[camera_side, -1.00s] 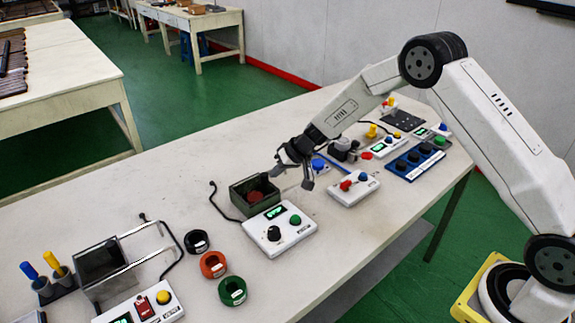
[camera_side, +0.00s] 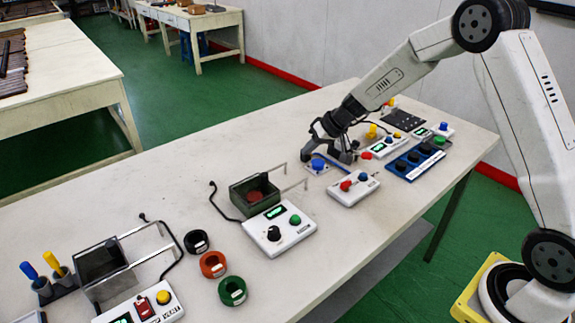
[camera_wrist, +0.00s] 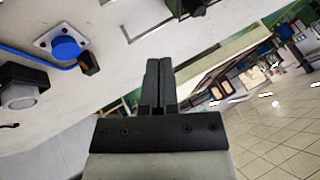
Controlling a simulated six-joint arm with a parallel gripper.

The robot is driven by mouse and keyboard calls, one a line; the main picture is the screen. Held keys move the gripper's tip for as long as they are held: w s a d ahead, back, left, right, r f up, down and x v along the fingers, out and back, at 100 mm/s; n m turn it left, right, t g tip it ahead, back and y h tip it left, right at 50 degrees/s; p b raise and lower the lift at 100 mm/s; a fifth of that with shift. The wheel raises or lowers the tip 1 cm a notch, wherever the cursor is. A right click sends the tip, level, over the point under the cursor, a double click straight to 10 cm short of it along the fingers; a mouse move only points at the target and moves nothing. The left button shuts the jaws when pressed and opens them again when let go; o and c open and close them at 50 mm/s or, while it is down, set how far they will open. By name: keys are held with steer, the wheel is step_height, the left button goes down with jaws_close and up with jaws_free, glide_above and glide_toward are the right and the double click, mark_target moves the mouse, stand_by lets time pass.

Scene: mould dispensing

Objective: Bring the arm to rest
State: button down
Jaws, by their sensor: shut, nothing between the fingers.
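My gripper (camera_side: 328,140) is over the back middle of the long white table (camera_side: 180,180), in front of a grey and black device, which it partly hides. It is near the blue button (camera_side: 318,164) on its small plate. In the wrist view the two dark fingers of my gripper (camera_wrist: 159,65) lie together with nothing between them. The blue button (camera_wrist: 66,47) shows at the upper left there, apart from the fingers. Whether the fingers clear the device is hard to tell in the side view.
A dark green open box (camera_side: 254,192) with reddish contents stands by a white control box (camera_side: 280,229). Black, orange and green rings (camera_side: 232,291) lie in front at left. A red-and-blue-knobbed box (camera_side: 354,188) and a blue panel (camera_side: 415,160) stand at right. The table's left middle is bare.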

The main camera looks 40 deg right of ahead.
steer(key=shift+s+d+r, duration=0.15)
steer(key=shift+s+r, duration=0.1)
steer(key=shift+r, duration=0.15)
steer(key=shift+s, duration=0.1)
steer(key=s+a+g+h, duration=0.1)
steer(key=s+a+h, duration=0.1)
steer(key=s, duration=1.1)
steer(key=s+a+n+g+h, duration=0.1)
steer(key=s+a+g+h, duration=0.1)
steer(key=s, duration=1.1)
steer(key=shift+a+r+h, duration=0.25)
steer(key=shift+r+h, duration=0.05)
steer(key=shift+r, duration=0.1)
